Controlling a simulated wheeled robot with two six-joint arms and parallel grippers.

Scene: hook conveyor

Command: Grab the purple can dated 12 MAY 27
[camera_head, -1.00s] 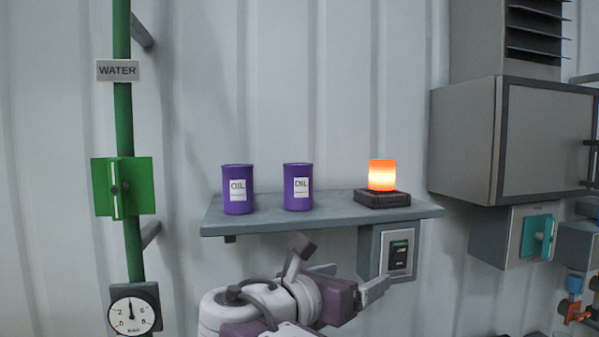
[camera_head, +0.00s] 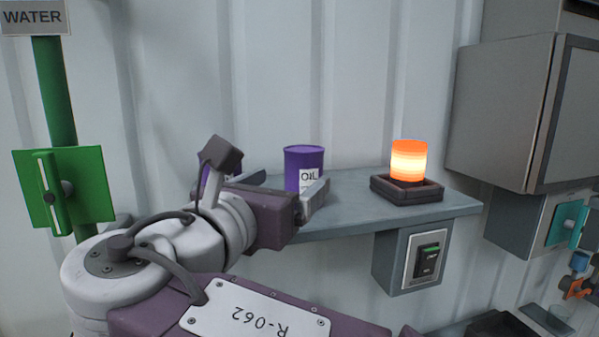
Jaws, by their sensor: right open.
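Two purple cans stand upright on the wall shelf (camera_head: 355,205). The right can (camera_head: 304,158) shows a white label reading OIL; its lower part is covered by my gripper and any date is not legible. The left can (camera_head: 204,172) is mostly hidden behind my right wrist, with only purple slivers showing. My right gripper (camera_head: 294,178) is open and empty, in front of the shelf, its fingers pointing toward the right can. One finger overlaps the can's lower right in the picture; I cannot tell whether it touches. My left gripper is not in view.
A glowing orange beacon (camera_head: 408,162) on a dark base stands on the shelf to the right. A switch box (camera_head: 412,262) hangs below. A green valve plate (camera_head: 64,188) on a pipe is at left, a grey cabinet (camera_head: 505,115) at right. Shelf between can and beacon is clear.

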